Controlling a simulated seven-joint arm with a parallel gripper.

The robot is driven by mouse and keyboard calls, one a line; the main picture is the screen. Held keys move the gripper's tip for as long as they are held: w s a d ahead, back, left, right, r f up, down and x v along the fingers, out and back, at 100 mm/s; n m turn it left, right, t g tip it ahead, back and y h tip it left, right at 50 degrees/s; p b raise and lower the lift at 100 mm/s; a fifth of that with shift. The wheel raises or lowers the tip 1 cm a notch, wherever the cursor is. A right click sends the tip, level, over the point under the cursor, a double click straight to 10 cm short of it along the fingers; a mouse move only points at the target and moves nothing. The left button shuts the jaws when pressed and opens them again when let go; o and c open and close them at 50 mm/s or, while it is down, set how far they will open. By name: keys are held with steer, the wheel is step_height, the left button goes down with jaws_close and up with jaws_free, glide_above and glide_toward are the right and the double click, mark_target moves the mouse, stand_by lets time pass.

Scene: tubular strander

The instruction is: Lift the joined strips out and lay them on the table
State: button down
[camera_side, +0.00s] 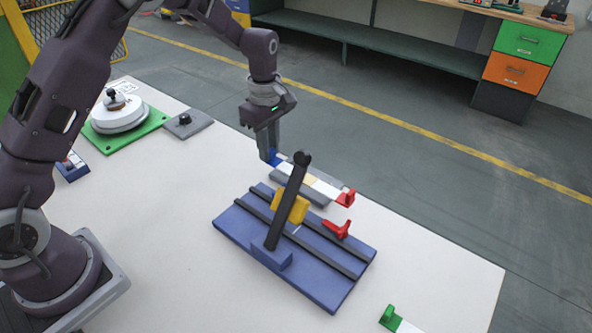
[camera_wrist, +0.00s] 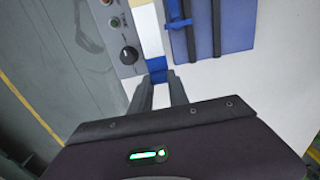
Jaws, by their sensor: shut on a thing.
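My gripper (camera_side: 268,150) is shut on the blue tab (camera_wrist: 157,69) at one end of the joined strips. The joined strips (camera_side: 325,188) are white, with a tan patch near the middle and a red tab (camera_side: 346,197) at the far end. In the side view they extend to the right from my gripper, beyond the blue fixture, and the black lever crosses in front of them. In the wrist view the white strip (camera_wrist: 148,20) runs up from the fingers between the grey panel and the fixture. The fixture (camera_side: 325,285) has black rails, a yellow block (camera_side: 290,206) and a tilted-up black lever (camera_side: 286,205).
A grey control panel (camera_wrist: 122,35) with a knob lies beside the strips. A red piece (camera_side: 337,229) sits on the fixture. A green-tabbed strip (camera_side: 391,318) lies at the front. A white round device (camera_side: 122,115) stands at the back left. The white table (camera_side: 160,230) is bare left of the fixture.

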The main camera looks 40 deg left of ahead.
steer(key=a, duration=2.7)
steer(key=shift+s+a, duration=0.4)
steer(key=shift+s, duration=0.05)
stand_by(0.6)
stand_by(0.8)
steer(key=shift+f, duration=3.5)
steer(key=c, duration=1.2)
jaws_free()
